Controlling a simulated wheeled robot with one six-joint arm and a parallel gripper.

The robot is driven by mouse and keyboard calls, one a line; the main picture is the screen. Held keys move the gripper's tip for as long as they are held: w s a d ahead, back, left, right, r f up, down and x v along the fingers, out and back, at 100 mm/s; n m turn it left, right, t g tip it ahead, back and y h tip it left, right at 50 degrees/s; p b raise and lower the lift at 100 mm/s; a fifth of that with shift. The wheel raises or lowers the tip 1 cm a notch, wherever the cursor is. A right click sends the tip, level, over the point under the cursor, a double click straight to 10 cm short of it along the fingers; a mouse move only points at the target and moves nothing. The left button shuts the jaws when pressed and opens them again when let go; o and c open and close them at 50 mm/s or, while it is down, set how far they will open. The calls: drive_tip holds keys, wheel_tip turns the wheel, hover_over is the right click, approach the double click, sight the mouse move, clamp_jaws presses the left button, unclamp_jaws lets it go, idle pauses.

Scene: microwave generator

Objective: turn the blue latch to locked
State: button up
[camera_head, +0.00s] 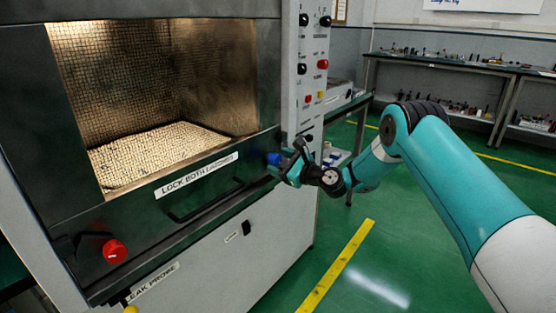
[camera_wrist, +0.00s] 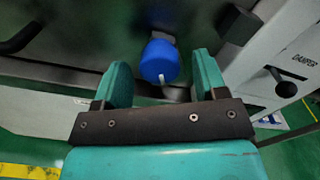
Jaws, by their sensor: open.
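The blue latch (camera_head: 274,158) is a round knob at the right end of the dark door front, below the window. In the wrist view the blue latch (camera_wrist: 160,61) sits just ahead of my gripper, roughly midway between the fingers, with a short white mark at its lower edge. My gripper (camera_head: 290,165) is at the latch in the head view; in the wrist view my gripper (camera_wrist: 163,80) has its two teal fingers apart and empty. I cannot tell whether a finger touches the knob.
A red knob (camera_head: 115,251) is at the door's lower left. A dark door handle (camera_head: 203,202) runs below the label reading "LOCK BOTH LATCHES". The control panel (camera_head: 312,80) with knobs stands right of the latch. A damper knob (camera_wrist: 286,89) is to the right in the wrist view.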

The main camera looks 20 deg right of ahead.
drive_tip(key=shift+w+a, duration=0.35)
drive_tip(key=shift+w, duration=0.15)
drive_tip(key=c, duration=0.9)
drive_tip(key=shift+c, duration=0.2)
